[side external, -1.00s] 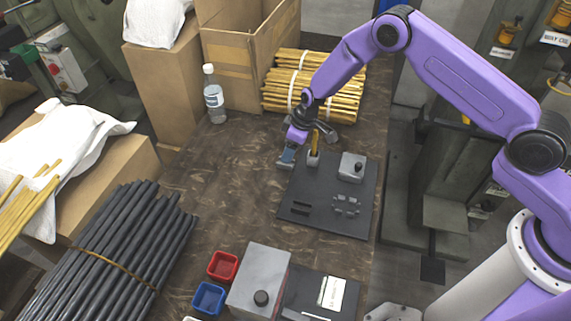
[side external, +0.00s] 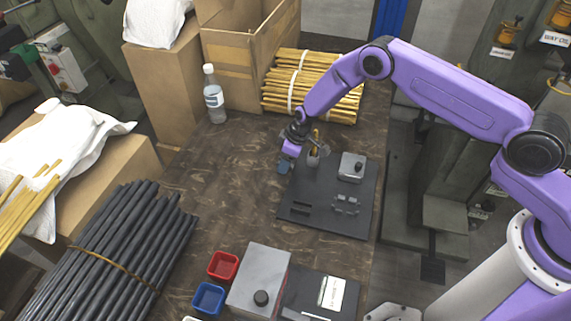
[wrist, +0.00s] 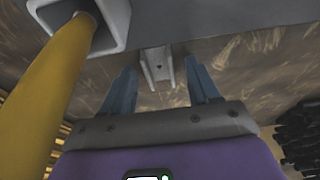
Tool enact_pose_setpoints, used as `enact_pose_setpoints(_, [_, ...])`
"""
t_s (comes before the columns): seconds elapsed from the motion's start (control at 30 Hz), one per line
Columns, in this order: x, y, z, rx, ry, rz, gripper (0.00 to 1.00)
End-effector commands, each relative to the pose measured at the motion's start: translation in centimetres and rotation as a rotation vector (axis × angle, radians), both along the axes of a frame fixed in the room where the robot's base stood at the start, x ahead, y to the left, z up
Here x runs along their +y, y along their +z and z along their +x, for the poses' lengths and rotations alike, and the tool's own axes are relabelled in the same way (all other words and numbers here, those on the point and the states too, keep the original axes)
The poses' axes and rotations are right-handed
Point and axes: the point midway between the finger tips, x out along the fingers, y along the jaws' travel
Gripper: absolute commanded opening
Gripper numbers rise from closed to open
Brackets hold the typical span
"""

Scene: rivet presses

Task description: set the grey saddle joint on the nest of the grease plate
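The grey saddle joint (wrist: 157,68) is a small U-shaped channel. It lies on the dark tabletop beside the plate's edge, between my fingertips in the wrist view, with a gap on each side. In the side external view my gripper hides it. My gripper (wrist: 160,88) is open, its two blue fingers spread; it also shows low over the table in the side external view (side external: 284,168). The grease plate (side external: 325,225) is a dark flat plate to the right of my gripper. Its nest (side external: 346,205), a cluster of small grey blocks, is empty.
A square cup (side external: 312,160) with a yellow-handled brush stands on the plate, close to my gripper. A bottle (side external: 213,95) and bundled yellow rods (side external: 315,85) stand behind.

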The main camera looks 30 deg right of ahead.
Motion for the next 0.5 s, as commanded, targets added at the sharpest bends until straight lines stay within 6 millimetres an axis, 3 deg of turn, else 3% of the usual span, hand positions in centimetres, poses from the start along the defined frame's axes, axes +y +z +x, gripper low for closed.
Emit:
enact_pose_setpoints(0.03, [-0.01, 0.01, -0.01, 0.000, 0.000, 0.000, 0.43])
enact_pose_setpoints(0.17, [-0.02, 0.00, -0.02, 0.000, 0.000, 0.000, 0.03])
enact_pose_setpoints(0.5, [-0.01, 0.16, 0.00, 0.000, 0.000, 0.000, 0.00])
